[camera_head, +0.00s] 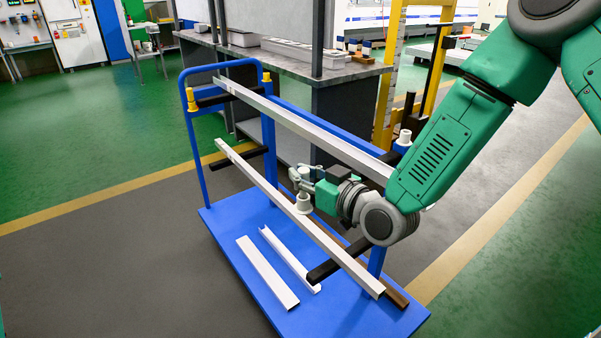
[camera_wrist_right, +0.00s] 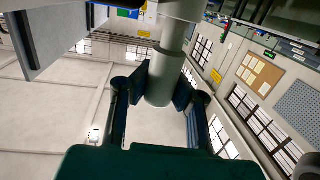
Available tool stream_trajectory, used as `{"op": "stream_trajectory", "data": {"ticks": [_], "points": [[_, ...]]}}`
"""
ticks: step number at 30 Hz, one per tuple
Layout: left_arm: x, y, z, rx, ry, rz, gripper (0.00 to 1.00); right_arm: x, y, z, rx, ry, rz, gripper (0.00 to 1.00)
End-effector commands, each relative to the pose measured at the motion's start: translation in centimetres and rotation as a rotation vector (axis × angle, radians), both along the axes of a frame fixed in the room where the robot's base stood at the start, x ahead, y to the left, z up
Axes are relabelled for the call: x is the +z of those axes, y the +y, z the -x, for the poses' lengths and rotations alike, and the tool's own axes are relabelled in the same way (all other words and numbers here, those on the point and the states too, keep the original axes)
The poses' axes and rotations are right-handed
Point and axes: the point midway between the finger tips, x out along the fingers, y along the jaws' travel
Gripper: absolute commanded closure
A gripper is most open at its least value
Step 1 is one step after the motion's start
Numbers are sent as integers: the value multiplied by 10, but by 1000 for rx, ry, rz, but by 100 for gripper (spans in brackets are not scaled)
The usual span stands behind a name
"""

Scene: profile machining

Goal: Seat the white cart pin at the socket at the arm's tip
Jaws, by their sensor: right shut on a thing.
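My right gripper (camera_head: 303,185) is shut on a white pin (camera_head: 303,203), which shows below the fingers in the head view. In the right wrist view the pin (camera_wrist_right: 160,80) is a pale cylinder with a wider collar, between the two dark fingers (camera_wrist_right: 158,88). In the head view the pin overlaps the lower long profile (camera_head: 290,211); I cannot tell whether they touch. The blue cart (camera_head: 215,222) has black support arms, one at the lower right (camera_head: 325,270). No socket can be made out at its tip. My left gripper is not in view.
An upper long profile (camera_head: 300,125) rests on the cart. Two short profiles (camera_head: 267,272) lie on its deck. Yellow pins (camera_head: 191,100) stand at the left end, and another white pin (camera_head: 404,138) at the upper right. A grey workbench (camera_head: 345,75) stands behind. Floor at left is clear.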

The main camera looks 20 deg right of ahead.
Motion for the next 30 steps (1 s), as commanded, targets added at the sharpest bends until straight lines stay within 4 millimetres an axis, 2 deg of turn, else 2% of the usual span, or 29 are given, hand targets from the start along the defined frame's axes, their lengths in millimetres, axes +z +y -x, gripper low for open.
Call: {"op": "stream_trajectory", "data": {"ticks": [23,24,26,30], "points": [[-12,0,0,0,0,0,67,-17,0,0,1,4,1,100],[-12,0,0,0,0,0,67,-18,0,0,1,5,1,84],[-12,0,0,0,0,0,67,-18,0,0,1,4,1,67],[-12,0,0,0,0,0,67,-17,0,0,0,2,1,67]]}}
